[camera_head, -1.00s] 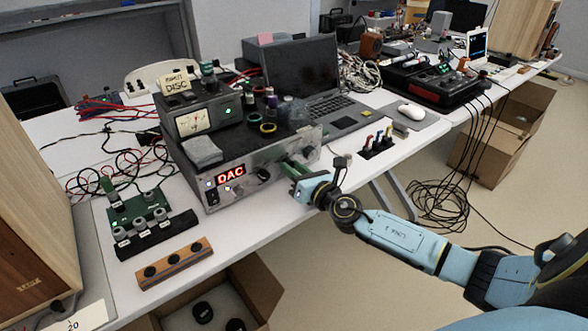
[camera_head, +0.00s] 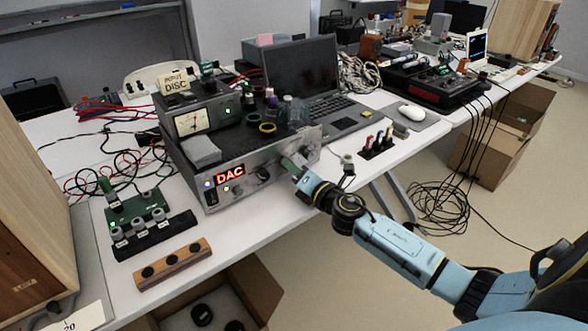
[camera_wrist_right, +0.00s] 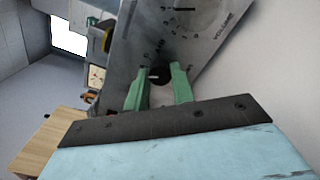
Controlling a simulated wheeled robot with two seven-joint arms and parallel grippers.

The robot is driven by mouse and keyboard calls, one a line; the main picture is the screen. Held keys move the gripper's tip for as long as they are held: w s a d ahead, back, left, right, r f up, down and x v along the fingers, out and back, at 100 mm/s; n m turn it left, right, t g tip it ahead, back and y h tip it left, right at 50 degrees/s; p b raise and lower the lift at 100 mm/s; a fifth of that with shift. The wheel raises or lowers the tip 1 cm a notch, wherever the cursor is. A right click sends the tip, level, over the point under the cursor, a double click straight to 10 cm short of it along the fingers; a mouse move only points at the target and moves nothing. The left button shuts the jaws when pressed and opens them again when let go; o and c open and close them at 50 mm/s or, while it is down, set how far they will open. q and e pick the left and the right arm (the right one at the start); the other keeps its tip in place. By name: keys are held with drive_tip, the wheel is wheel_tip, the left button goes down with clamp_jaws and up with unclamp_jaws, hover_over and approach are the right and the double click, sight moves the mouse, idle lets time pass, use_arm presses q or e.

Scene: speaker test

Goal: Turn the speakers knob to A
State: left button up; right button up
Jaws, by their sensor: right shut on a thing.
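The silver amplifier (camera_head: 215,199) with a lit red DAC display stands on the white table in the head view. In the right wrist view, the black speakers knob (camera_wrist_right: 160,77) sits on its front panel, with small letters around it too blurred to read surely. My right gripper (camera_head: 292,166) is at the right part of that panel. Its green fingers (camera_wrist_right: 159,70) stand on either side of the knob and are shut on it. In the head view the gripper hides this knob. My left gripper is not in view.
A panel marked VOLUME (camera_wrist_right: 222,28) is beside the knob in the right wrist view. A black meter box (camera_head: 212,118) stands on the amplifier. A laptop (camera_head: 300,70) is behind, a rack of coloured plugs (camera_head: 377,148) to the right.

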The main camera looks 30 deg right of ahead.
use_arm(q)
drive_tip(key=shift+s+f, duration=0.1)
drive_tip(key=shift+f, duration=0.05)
use_arm(e)
drive_tip(key=shift+m, duration=0.3)
drive_tip(key=o, duration=1)
drive_tip(key=s, duration=0.9)
drive_tip(key=s+d, duration=0.1)
drive_tip(key=s, duration=0.3)
drive_tip(key=shift+s, duration=0.2)
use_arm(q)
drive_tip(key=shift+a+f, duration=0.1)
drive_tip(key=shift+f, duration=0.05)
